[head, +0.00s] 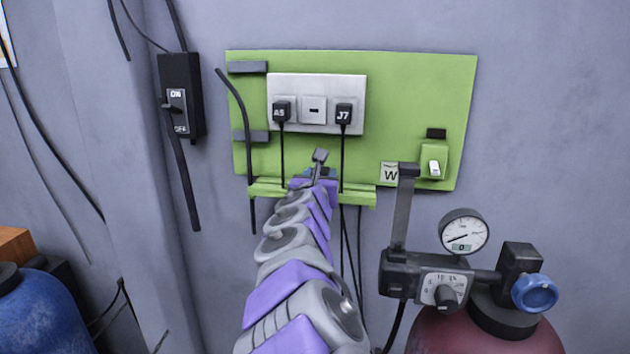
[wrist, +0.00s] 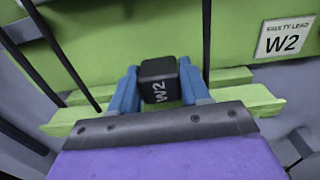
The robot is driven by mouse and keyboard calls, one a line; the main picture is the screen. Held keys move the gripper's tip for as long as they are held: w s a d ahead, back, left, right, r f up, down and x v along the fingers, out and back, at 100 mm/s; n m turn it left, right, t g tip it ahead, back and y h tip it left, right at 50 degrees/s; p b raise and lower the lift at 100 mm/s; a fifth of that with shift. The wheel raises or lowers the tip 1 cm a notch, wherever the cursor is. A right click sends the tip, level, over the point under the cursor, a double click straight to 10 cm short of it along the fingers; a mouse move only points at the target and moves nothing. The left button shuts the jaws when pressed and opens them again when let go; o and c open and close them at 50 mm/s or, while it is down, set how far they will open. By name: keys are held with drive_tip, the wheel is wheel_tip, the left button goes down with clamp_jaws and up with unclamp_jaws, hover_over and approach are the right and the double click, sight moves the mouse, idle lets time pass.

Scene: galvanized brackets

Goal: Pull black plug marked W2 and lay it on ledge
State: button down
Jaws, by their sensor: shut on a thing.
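My gripper (wrist: 160,92) has its blue fingers closed on the black plug W2 (wrist: 158,80), whose white label faces the wrist camera. The plug is off the wall plate, in front of the green ledge (wrist: 262,98); I cannot tell whether it touches the ledge. The white socket plate (head: 350,86) has an open middle socket (head: 314,110) between black plugs A5 (head: 281,111) and J7 (head: 344,114). A W2 label (wrist: 282,38) is on the green board.
Black cables hang from both seated plugs past the ledge. A pressure gauge (head: 464,231) and regulator with a dark post (head: 402,215) stand right of the ledge on a red cylinder (head: 470,335). A black switch box (head: 180,95) is at left. A blue cylinder (head: 40,315) is lower left.

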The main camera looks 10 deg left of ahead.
drive_tip(key=w+d, duration=0.2)
drive_tip(key=shift+d, duration=0.35)
drive_tip(key=shift+w+d, duration=0.2)
drive_tip(key=shift+w, duration=0.05)
drive_tip(key=shift+w+f, duration=0.1)
drive_tip(key=shift+f, duration=0.2)
drive_tip(key=shift+a+f+b, duration=0.3)
drive_tip(key=shift+a+f, duration=0.2)
drive_tip(key=shift+a, duration=0.4)
drive_tip(key=shift+a+f, duration=0.2)
drive_tip(key=shift+a, duration=0.4)
drive_tip(key=shift+d+r, duration=0.15)
drive_tip(key=shift+d, duration=1.1)
drive_tip(key=c, duration=1)
unclamp_jaws()
drive_tip(key=o, duration=0.5)
drive_tip(key=shift+a, duration=0.6)
drive_tip(key=shift+o, duration=0.2)
drive_tip(key=shift+a, duration=0.45)
drive_tip(key=shift+o, duration=0.4)
drive_tip(key=shift+d, duration=0.55)
drive_tip(key=o, duration=0.4)
drive_tip(key=shift+d, duration=0.2)
drive_tip(key=shift+a, duration=0.5)
